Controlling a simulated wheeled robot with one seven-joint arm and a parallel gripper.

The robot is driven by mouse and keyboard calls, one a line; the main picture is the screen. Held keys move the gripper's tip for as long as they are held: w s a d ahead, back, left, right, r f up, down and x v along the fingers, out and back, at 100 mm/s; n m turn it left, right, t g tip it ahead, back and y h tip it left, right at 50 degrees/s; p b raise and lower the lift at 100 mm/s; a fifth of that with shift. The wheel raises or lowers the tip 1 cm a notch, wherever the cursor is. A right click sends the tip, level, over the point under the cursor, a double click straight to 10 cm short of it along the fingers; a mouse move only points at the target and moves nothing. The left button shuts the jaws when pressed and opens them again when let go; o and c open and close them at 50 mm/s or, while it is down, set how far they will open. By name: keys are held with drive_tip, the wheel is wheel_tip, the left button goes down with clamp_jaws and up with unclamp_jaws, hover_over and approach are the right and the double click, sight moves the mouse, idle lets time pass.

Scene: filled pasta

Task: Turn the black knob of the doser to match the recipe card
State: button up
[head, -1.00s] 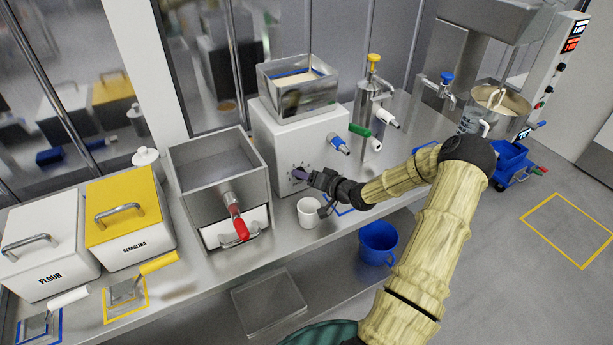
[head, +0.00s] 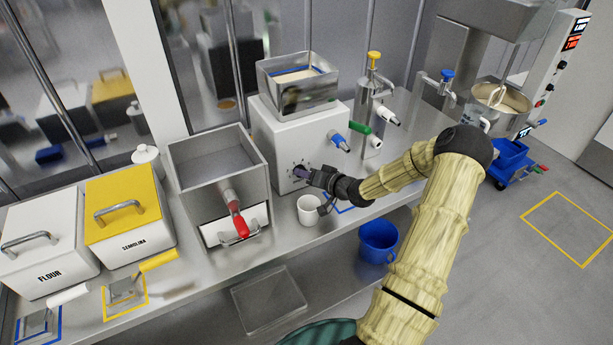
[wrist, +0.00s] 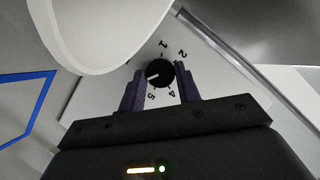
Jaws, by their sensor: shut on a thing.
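The doser (head: 275,150) is a white box with a steel hopper on top, standing on the steel counter. Its black knob (wrist: 161,71) is on the front face, ringed by the numbers 1, 2, 4 and 5; the spot between 2 and 4 is hidden by a finger. The knob's white mark points left in the wrist view, into the gap between 5 and 1. My gripper (head: 304,172) is shut on the knob, with one purple finger on each side in the wrist view (wrist: 160,77). I cannot make out a recipe card.
A white cup (head: 309,210) stands just below my gripper and looms close in the wrist view (wrist: 110,30). A steel box with a red handle (head: 238,222) is to the left. Blue- and green-handled taps (head: 338,141) stick out at the right. A blue bucket (head: 378,240) is below.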

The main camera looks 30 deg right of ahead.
drive_tip(key=n+b, duration=0.1)
drive_tip(key=n+h+b, duration=0.1)
drive_tip(key=b, duration=0.1)
drive_tip(key=n+h+b, duration=0.1)
drive_tip(key=b, duration=0.1)
drive_tip(key=shift+a+f+n+g, duration=0.15)
drive_tip(key=shift+a+n+g, duration=0.1)
drive_tip(key=shift+n+g, duration=0.05)
drive_tip(key=n+h+b, duration=0.1)
drive_tip(key=b, duration=0.2)
drive_tip(key=shift+a+h, duration=0.1)
drive_tip(key=shift+h, duration=0.2)
drive_tip(key=shift+r+n+h+b, duration=0.25)
drive_tip(key=shift+n+h+b, duration=0.3)
drive_tip(key=shift+b, duration=0.45)
drive_tip(key=o, duration=1)
drive_tip(key=shift+r, duration=0.1)
drive_tip(key=v, duration=1.7)
drive_tip(key=shift+s+r+p, duration=0.1)
drive_tip(key=shift+s+p, duration=0.05)
drive_tip(key=shift+p, duration=0.25)
